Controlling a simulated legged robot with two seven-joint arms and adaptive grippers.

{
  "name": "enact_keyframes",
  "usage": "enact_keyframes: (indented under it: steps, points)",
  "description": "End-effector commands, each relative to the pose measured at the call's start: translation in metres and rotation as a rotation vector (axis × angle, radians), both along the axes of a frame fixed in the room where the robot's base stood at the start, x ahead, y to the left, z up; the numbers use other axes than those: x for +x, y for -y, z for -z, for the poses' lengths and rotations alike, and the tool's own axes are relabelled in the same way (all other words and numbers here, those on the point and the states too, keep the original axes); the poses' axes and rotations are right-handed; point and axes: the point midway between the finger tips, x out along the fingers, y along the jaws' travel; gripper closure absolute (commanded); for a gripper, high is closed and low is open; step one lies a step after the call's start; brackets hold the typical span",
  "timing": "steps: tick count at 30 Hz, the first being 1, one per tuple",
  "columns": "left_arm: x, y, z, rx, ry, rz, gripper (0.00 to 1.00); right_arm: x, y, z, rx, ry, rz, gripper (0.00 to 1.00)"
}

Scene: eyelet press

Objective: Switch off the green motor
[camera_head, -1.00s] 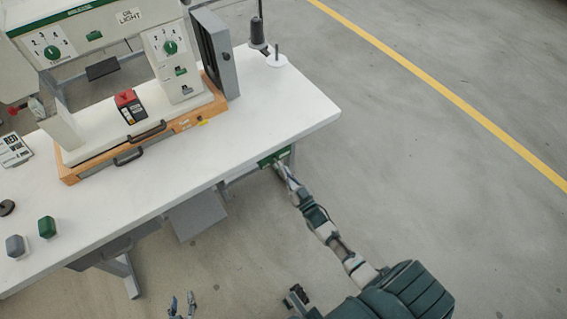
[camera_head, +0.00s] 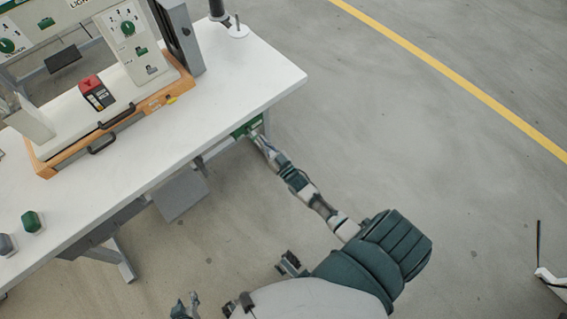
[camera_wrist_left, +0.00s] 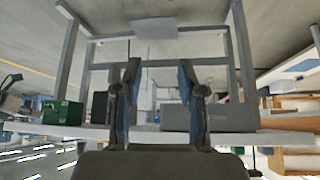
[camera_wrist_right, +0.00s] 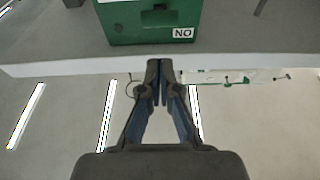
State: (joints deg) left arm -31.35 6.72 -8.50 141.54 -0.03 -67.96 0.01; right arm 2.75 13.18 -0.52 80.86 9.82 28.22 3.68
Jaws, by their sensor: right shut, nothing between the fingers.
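A green box (camera_head: 247,126) sits under the right corner of the white table, partly hidden by the tabletop. In the right wrist view, the green box (camera_wrist_right: 150,22) fills the top middle and carries a white label reading "NO" (camera_wrist_right: 182,33). My right gripper (camera_head: 257,136) is at this box in the head view; in its wrist view, the fingers (camera_wrist_right: 160,66) are together and empty, just below the box across the white table edge. Whether they touch it I cannot tell. My left gripper (camera_head: 188,301) is open and empty, low in front of the table. Its fingers (camera_wrist_left: 159,68) are apart in its wrist view.
The white table (camera_head: 190,130) carries a press with an orange base (camera_head: 150,104), a red-topped block (camera_head: 96,92), a green button (camera_head: 31,222) and a grey button (camera_head: 5,244). A green box (camera_wrist_left: 62,111) also shows in the left wrist view.

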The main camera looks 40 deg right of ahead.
Motion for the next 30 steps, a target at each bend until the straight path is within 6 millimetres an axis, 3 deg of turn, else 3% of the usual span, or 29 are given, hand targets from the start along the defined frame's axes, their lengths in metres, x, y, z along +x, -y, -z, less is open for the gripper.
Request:
enact_keyframes:
  steps: [2, 9, 15, 21, 30]
  points:
    - [-0.013, -0.005, 0.0, 0.018, -0.07, -0.004, 0.6, 0.002, 0.0, -0.011, 0.0, 0.006, -0.001, 1.0]
    - [-0.03, -0.011, 0.006, 0.038, -0.16, -0.009, 0.6, -0.05, 0.0, 0.012, 0.0, 0.001, -0.001, 1.0]
    - [-0.036, -0.013, 0.007, 0.044, -0.186, -0.011, 0.6, -0.08, 0.001, 0.022, -0.001, 0.004, -0.001, 1.0]
    - [-0.038, -0.013, 0.008, 0.045, -0.195, -0.012, 0.6, -0.091, 0.001, 0.026, -0.001, 0.006, -0.001, 1.0]
    - [-0.037, -0.013, 0.008, 0.045, -0.195, -0.012, 0.6, -0.091, 0.001, 0.026, -0.001, 0.007, 0.0, 1.0]
